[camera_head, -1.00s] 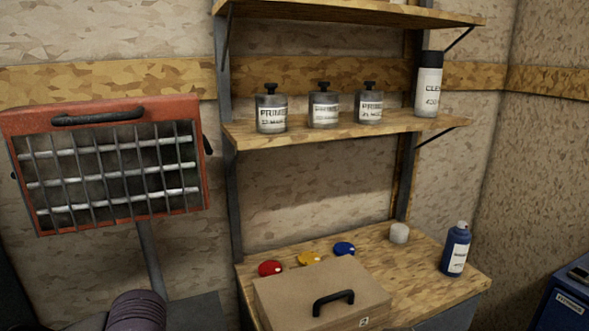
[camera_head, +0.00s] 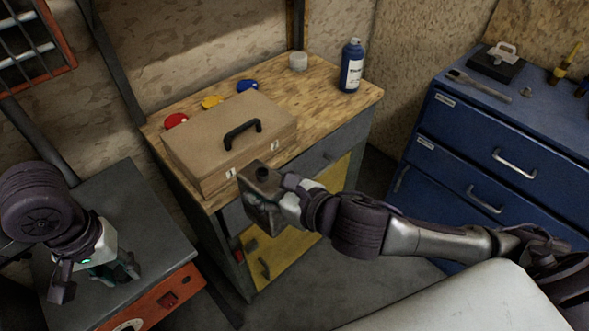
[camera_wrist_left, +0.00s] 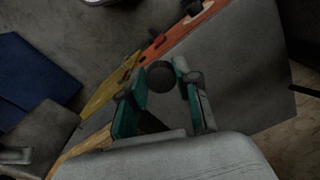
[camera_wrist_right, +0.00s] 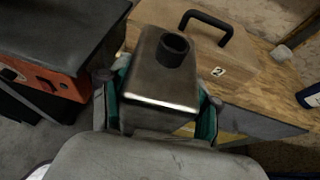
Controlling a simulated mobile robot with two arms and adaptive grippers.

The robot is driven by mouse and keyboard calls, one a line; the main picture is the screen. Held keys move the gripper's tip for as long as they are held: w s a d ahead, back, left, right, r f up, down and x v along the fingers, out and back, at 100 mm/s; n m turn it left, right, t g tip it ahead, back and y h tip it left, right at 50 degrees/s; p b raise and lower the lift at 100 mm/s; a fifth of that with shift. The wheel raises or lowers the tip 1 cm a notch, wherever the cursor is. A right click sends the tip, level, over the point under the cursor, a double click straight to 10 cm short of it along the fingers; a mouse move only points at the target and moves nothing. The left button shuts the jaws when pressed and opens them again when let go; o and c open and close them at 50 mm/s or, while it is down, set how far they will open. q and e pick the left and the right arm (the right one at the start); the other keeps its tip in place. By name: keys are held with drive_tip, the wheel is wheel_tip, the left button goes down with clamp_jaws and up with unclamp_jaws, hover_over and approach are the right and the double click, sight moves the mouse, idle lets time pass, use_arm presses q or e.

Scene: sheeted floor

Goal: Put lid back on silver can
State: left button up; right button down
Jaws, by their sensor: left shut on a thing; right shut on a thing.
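The silver can (camera_head: 258,199) is a boxy metal can with a dark round neck on top. My right gripper (camera_head: 283,203) is shut on it and holds it in front of the wooden bench. In the right wrist view the can (camera_wrist_right: 160,85) sits upright between the fingers, and its black neck looks uncapped. My left gripper (camera_head: 96,277) hangs above the grey-topped unit at the left. In the left wrist view its teal fingers (camera_wrist_left: 158,92) are shut on a small dark round lid (camera_wrist_left: 160,75). The lid is hard to make out in the head view.
The bench (camera_head: 325,100) holds a brown case (camera_head: 200,140), a blue bottle (camera_head: 352,70), a white cap (camera_head: 298,61) and red, yellow and blue lids. A grey-topped orange unit (camera_head: 165,235) stands at the left, blue drawers (camera_head: 475,140) at the right. Floor shows between them.

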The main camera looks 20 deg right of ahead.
drive_tip(key=shift+s+a+f+n+g+y, duration=0.15)
drive_tip(key=shift+a+n+g+y, duration=0.25)
drive_tip(key=shift+a+n+y, duration=0.55)
drive_tip(key=shift+s+a+f+n+g+y, duration=0.15)
drive_tip(key=shift+a+n+g+y, duration=0.25)
drive_tip(key=shift+a, duration=0.95)
drive_tip(key=shift+r, duration=0.15)
use_arm(q)
drive_tip(key=w+d+r, duration=0.2)
drive_tip(key=d+r, duration=0.2)
drive_tip(key=d, duration=0.3)
drive_tip(key=w+d+r+m, duration=0.1)
drive_tip(key=w+d+r, duration=0.1)
drive_tip(key=d+r, duration=0.3)
drive_tip(key=w+d+r+m, duration=0.1)
drive_tip(key=d+r, duration=0.3)
drive_tip(key=d, duration=0.7)
drive_tip(key=shift+w+d+r, duration=0.15)
drive_tip(key=shift+w+r, duration=0.1)
drive_tip(key=shift+w, duration=0.6)
drive_tip(key=shift+f, duration=2)
drive_tip(key=shift+s+f, duration=0.1)
